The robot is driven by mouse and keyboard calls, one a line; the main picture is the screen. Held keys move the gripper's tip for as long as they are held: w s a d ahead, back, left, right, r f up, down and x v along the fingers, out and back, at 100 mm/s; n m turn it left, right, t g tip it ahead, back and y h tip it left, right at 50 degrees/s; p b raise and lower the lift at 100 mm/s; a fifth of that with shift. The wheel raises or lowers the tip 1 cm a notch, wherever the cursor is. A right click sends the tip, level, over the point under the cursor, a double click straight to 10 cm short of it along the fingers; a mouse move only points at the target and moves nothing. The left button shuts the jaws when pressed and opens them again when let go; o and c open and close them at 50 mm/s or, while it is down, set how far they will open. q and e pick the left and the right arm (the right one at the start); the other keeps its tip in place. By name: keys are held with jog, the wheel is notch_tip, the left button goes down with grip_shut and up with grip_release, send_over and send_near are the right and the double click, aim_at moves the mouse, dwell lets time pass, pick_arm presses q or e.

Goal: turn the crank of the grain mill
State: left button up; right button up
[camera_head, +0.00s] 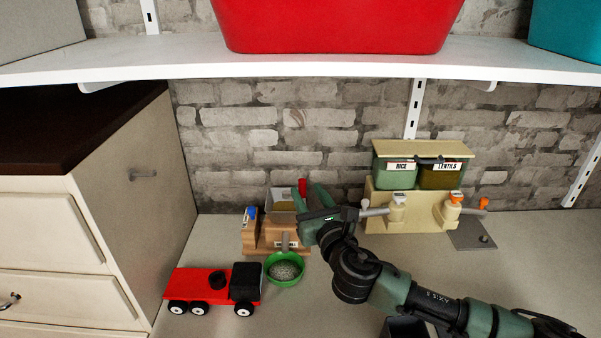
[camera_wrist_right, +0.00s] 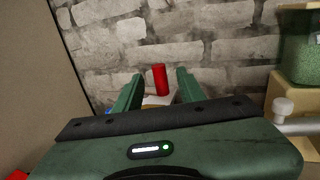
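The grain mill (camera_head: 262,237) is a brown wooden block with a pale hopper on top, standing on the counter near the brick wall. Its upright red crank knob (camera_head: 303,185) shows just behind my fingers. A green bowl (camera_head: 284,281) with grain sits at its front. My right gripper (camera_head: 308,189) is open and empty, covering the mill's right side. In the right wrist view the red knob (camera_wrist_right: 160,79) appears between the two spread fingers, with no visible contact. The crank arm is mostly hidden. My left gripper is not in view.
A red toy truck (camera_head: 212,289) stands front left of the mill. A beige dispenser (camera_head: 430,214) with rice and lentils bins stands to the right, close to my right forearm. A white shelf (camera_head: 300,66) with a red bin (camera_head: 335,25) overhangs. A drawer cabinet (camera_head: 150,180) bounds the left.

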jog(key=p+x, duration=0.1)
jog(key=x, duration=0.6)
jog(key=shift+w, duration=0.1)
grip_shut()
